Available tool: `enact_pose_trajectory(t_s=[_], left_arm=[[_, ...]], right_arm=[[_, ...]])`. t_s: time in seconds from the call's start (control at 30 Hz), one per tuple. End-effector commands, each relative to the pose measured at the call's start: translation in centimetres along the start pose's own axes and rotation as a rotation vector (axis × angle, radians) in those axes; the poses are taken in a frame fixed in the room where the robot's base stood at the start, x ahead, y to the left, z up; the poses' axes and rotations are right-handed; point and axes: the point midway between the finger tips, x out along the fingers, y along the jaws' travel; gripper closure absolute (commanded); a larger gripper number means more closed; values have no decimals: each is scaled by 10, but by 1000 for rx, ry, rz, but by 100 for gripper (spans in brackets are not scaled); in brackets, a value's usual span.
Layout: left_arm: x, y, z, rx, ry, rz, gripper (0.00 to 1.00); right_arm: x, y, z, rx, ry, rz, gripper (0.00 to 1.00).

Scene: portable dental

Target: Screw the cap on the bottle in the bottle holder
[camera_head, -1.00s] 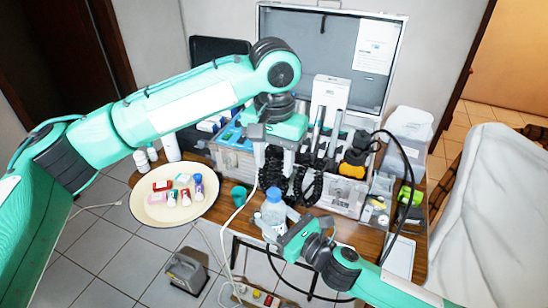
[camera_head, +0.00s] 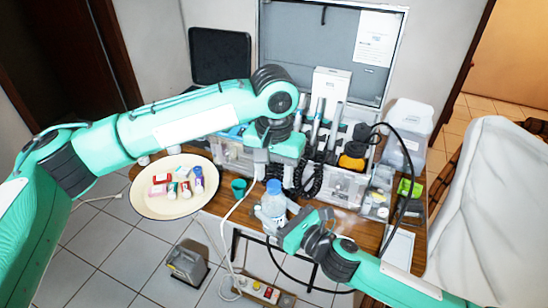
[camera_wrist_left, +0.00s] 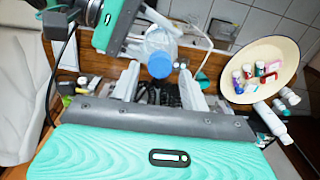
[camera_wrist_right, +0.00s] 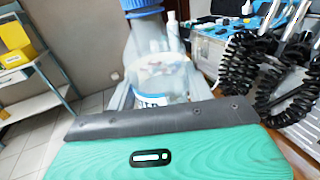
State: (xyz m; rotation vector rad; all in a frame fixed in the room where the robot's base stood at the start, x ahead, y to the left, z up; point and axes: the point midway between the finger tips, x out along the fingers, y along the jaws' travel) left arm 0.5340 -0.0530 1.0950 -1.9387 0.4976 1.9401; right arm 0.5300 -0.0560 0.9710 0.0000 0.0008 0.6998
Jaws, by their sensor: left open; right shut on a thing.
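The clear bottle (camera_head: 271,208) has a blue cap (camera_head: 273,187) at its top; how tightly the cap sits cannot be told. My right gripper (camera_head: 278,224) is shut on the bottle's body and holds it roughly upright near the table's front edge. The bottle also shows between its fingers in the right wrist view (camera_wrist_right: 162,80). My left gripper (camera_head: 273,171) is open, pointing down just above the cap. In the left wrist view, the cap (camera_wrist_left: 160,66) lies between its two fingers, apparently untouched. I cannot make out a bottle holder.
A cream round tray (camera_head: 150,205) with small tubes and boxes is at left. A green cup (camera_head: 239,188) stands near the bottle. Behind are the open case (camera_head: 325,50) and coiled black hoses (camera_head: 312,180). A white cable (camera_head: 233,210) hangs close by.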

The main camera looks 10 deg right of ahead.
Motion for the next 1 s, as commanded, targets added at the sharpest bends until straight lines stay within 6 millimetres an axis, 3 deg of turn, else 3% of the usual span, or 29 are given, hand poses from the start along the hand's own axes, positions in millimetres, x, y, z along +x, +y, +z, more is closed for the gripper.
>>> enact_pose_trajectory(t_s=[0.2,0.5,0.73,1.0], left_arm=[[18,0,0,0,0,-1,55],[20,0,0,1,0,-1,55],[20,0,0,1,0,-1,98],[20,0,0,27,0,0,100]], right_arm=[[0,0,1,0,-1,0,100],[0,0,1,0,-1,0,100],[0,0,1,0,-1,0,100],[0,0,1,0,-1,0,100]])
